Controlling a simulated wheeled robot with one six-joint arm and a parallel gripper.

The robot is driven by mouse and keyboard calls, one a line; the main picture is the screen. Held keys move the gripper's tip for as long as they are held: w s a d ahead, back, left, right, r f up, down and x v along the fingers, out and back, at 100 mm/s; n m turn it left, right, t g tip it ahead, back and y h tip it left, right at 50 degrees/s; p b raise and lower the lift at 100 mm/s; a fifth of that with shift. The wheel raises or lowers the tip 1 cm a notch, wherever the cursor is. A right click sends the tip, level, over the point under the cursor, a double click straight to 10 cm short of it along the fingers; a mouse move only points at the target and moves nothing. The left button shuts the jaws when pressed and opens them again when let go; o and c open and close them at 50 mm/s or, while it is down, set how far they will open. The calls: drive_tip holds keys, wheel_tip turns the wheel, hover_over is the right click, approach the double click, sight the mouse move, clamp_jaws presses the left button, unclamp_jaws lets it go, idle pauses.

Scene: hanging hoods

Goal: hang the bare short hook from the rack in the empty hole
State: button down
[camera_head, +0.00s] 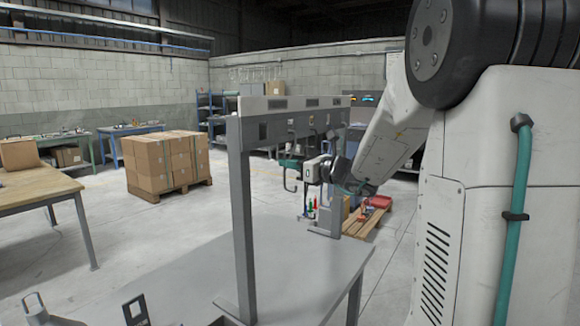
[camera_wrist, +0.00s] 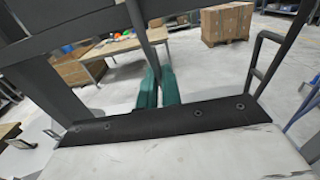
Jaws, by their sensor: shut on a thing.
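My gripper (camera_head: 287,163) is below the overhead beam (camera_head: 300,122) of a grey frame, its teal fingers pointing left. In the wrist view the teal fingers (camera_wrist: 158,88) are closed around a thin dark grey bar (camera_wrist: 150,48), part of a hook. In the head view a dark curved hook (camera_head: 289,183) hangs at the fingertips, clear of the table. Its upper end and any contact with the beam are unclear. The beam has several dark square openings, one of them near the left post (camera_head: 262,131); which is the empty hole I cannot tell.
The grey frame post (camera_head: 243,220) stands on a grey table (camera_head: 300,262). Grey upright pieces (camera_head: 135,309) stand at the lower left. A dark loop (camera_wrist: 262,62) shows at right in the wrist view. Boxes on a pallet (camera_head: 168,163) and a wooden table (camera_head: 35,183) are farther off.

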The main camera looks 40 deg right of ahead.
drive_tip(key=shift+r, duration=1.05)
drive_tip(key=shift+v, duration=1.8)
drive_tip(key=v, duration=1)
drive_tip(key=shift+r, duration=0.25)
